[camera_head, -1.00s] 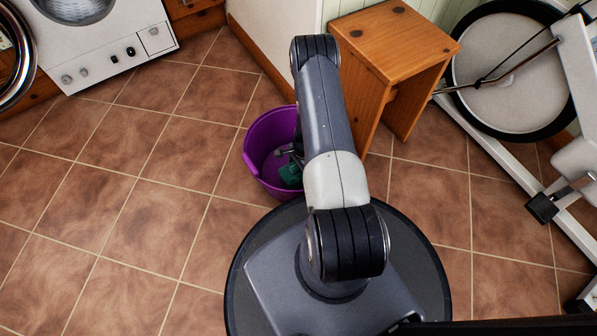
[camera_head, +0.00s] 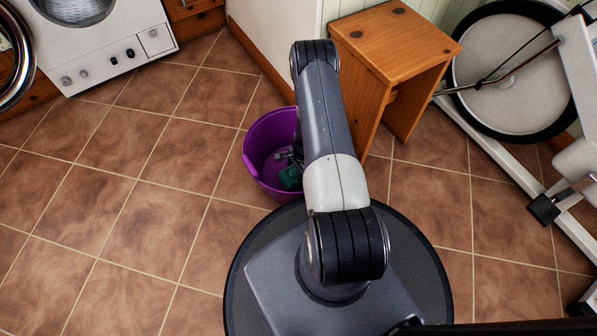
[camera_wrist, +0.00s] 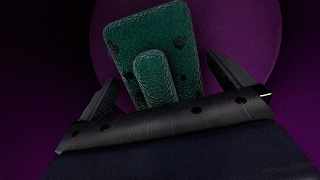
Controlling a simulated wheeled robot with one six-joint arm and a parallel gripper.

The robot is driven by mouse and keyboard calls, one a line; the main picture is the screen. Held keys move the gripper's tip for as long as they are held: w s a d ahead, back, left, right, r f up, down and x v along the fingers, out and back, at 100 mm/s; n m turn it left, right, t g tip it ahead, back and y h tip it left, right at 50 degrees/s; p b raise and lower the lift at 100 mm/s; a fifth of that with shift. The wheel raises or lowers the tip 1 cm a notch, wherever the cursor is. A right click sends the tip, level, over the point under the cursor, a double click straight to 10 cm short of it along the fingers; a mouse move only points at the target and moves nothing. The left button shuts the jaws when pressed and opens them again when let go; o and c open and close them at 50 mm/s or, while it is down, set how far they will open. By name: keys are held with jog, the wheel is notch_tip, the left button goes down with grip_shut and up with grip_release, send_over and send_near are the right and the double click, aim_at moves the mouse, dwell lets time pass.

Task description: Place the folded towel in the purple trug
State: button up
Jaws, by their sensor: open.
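The purple trug (camera_head: 258,170) stands on the tiled floor, just beyond my base and partly hidden behind my arm. The folded green towel (camera_head: 290,179) is inside the trug, near its near right side. In the wrist view the towel (camera_wrist: 180,30) shows dark spots and a narrow raised strip along its middle. My gripper (camera_wrist: 162,70) reaches down into the trug (camera_wrist: 240,35). Its fingers are open, one on each side of the towel, with a visible gap at the right finger. Contact at the left finger is hard to tell.
A wooden stool (camera_head: 390,50) stands right behind the trug, close to my arm. A white exercise machine with a large wheel (camera_head: 510,75) is at the right. A white washing machine (camera_head: 95,40) is at the top left. The floor at left is clear.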

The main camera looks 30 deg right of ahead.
jog(key=r+p, duration=0.1)
jog(key=r, duration=0.3)
jog(key=d+r+p, duration=0.1)
jog(key=r+p, duration=0.1)
jog(key=r, duration=0.2)
jog(key=d+r+p, duration=0.1)
jog(key=r+p, duration=0.1)
jog(key=r, duration=0.2)
jog(key=shift+a, duration=0.1)
jog(key=f+b, duration=0.2)
jog(key=f, duration=0.2)
jog(key=a+f+b, duration=0.1)
jog(key=f+b, duration=0.1)
jog(key=f, duration=0.2)
jog(key=f+b, duration=0.1)
jog(key=f, duration=0.3)
jog(key=shift+a+f+b, duration=0.4)
notch_tip(320, 180, up, 3)
jog(key=shift+r+p, duration=0.15)
jog(key=shift+p, duration=0.9)
jog(key=shift+r, duration=0.65)
jog(key=shift+f, duration=0.1)
